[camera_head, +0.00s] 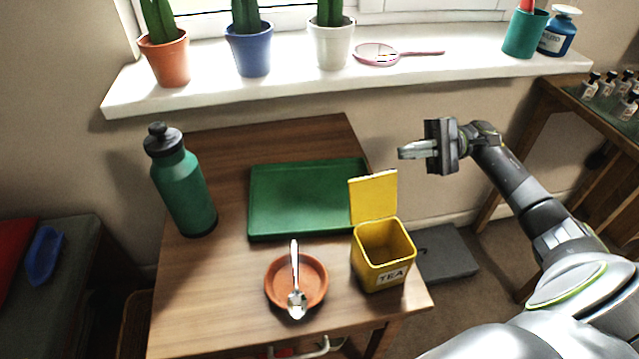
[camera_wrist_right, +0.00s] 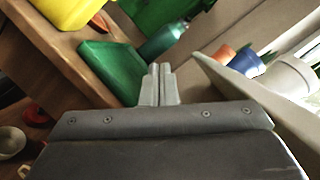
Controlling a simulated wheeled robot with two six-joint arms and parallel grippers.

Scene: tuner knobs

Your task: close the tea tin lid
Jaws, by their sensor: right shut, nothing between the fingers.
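The yellow tea tin (camera_head: 383,262) stands upright at the table's front right corner, with a TEA label on its front. Its lid (camera_head: 373,197) is raised, standing up at the tin's back edge, so the tin is open. My right gripper (camera_head: 402,152) is above and behind the lid, to its right, apart from it. Its fingers are together and hold nothing. In the right wrist view the shut fingers (camera_wrist_right: 159,72) point toward the green tray, and part of the yellow tin (camera_wrist_right: 68,10) shows at the top left. My left gripper is not in view.
A green tray (camera_head: 300,200) lies behind the tin. A terracotta saucer (camera_head: 314,275) with a spoon (camera_head: 294,262) sits left of the tin. A green bottle (camera_head: 182,190) stands at the table's left. The windowsill (camera_head: 215,92) with potted cacti runs behind.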

